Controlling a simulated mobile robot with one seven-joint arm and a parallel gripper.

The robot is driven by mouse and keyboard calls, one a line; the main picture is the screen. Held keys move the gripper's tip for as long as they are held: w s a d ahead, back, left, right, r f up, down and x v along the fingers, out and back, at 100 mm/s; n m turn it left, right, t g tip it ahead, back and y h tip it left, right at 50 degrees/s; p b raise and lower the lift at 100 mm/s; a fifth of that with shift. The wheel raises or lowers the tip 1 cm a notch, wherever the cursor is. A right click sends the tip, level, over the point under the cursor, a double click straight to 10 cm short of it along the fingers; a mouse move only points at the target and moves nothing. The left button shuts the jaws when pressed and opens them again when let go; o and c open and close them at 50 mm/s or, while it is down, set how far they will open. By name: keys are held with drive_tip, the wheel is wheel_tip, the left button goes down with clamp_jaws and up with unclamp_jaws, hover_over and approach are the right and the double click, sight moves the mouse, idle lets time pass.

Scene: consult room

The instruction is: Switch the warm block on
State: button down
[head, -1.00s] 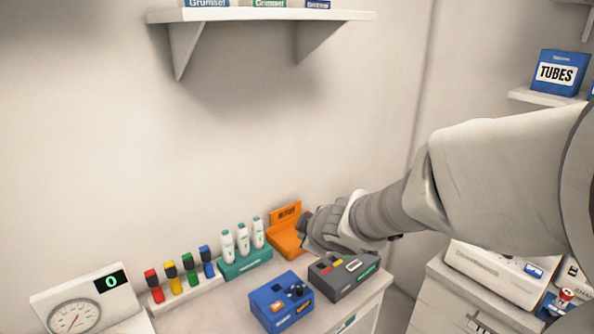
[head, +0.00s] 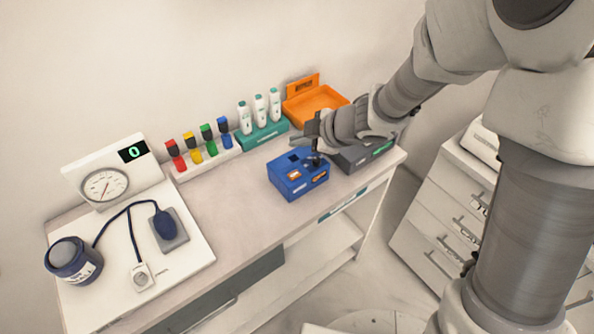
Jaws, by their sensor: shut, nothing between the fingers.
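A blue box (head: 299,183) with an orange label on its front sits on the counter, right of centre. A darker grey box (head: 356,163) with a green label stands beside it, partly hidden by my arm. I cannot read which of the two is the warm block. My gripper (head: 310,140) is shut and empty, at the blue box's back right top. It covers part of that top and the dark knob there. I cannot tell whether the fingers touch it.
Behind are an orange tray (head: 313,103), a teal rack (head: 264,136) with white bottles, and a strip (head: 208,163) of coloured pieces. A dial scale (head: 105,183) and blood-pressure cuff (head: 73,262) stand left. The counter (head: 238,205) left of the blue box is clear.

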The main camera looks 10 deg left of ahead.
drive_tip(key=shift+f, duration=0.15)
drive_tip(key=b, duration=0.8)
hover_over(294, 175)
drive_tip(key=d, duration=0.1)
wheel_tip(294, 175, down, 8)
drive_tip(key=shift+d+r, duration=0.1)
drive_tip(key=shift+r, duration=0.15)
drive_tip(key=shift+f+b, duration=0.35)
drive_tip(key=shift+f, duration=0.15)
drive_tip(key=shift+f, duration=0.15)
idle(0.8)
drive_tip(key=shift+f, duration=0.25)
drive_tip(key=shift+f+b, duration=0.5)
drive_tip(key=shift+b, duration=0.05)
idle(0.6)
drive_tip(key=shift+s+r, duration=0.1)
drive_tip(key=shift+r+p, duration=0.8)
drive_tip(key=shift+p, duration=0.2)
